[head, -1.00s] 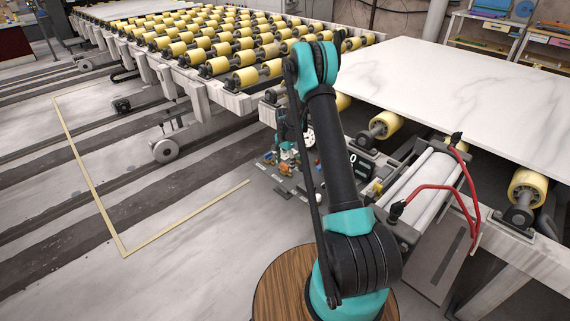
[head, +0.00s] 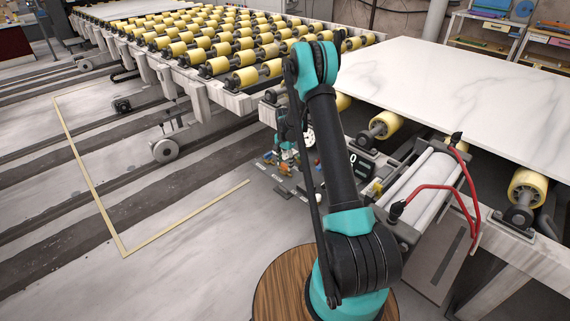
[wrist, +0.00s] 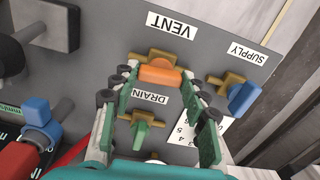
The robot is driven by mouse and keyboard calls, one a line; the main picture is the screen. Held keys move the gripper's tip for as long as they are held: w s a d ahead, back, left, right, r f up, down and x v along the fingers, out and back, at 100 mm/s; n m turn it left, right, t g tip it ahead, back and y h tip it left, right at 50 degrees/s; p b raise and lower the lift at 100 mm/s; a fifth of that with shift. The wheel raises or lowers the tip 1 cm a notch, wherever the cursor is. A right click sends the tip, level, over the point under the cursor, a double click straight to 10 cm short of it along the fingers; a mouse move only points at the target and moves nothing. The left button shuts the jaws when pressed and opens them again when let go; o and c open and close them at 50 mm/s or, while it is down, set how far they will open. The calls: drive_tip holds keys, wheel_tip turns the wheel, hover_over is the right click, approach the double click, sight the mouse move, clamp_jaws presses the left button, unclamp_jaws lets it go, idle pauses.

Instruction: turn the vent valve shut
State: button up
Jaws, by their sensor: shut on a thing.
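The vent valve has an orange handle (wrist: 159,74) on a brass body (wrist: 152,56), below the VENT label (wrist: 171,24) on a grey panel in the wrist view. The handle lies crosswise in the picture, roughly along the brass body. My gripper (wrist: 158,82) has its green-padded fingers on both sides of the handle and is shut on it. In the head view my gripper and the panel are small and partly behind my arm, so the valve cannot be made out there.
In the wrist view the drain valve's green handle (wrist: 149,138) sits between my fingers' bases. The supply valve's blue handle (wrist: 244,98) is to the right. A blue knob (wrist: 38,112) and a red part (wrist: 20,160) are at left. A roller conveyor (head: 230,55) and stone slab (head: 470,80) stand beyond.

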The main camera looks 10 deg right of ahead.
sight(285, 164)
drive_tip(key=n, duration=0.8)
drive_tip(key=shift+n, duration=0.3)
drive_tip(key=n, duration=0.4)
drive_tip(key=shift+n, duration=2.1)
drive_tip(key=o, duration=1.2)
drive_tip(key=shift+c, duration=0.2)
wheel_tip(285, 164, up, 12)
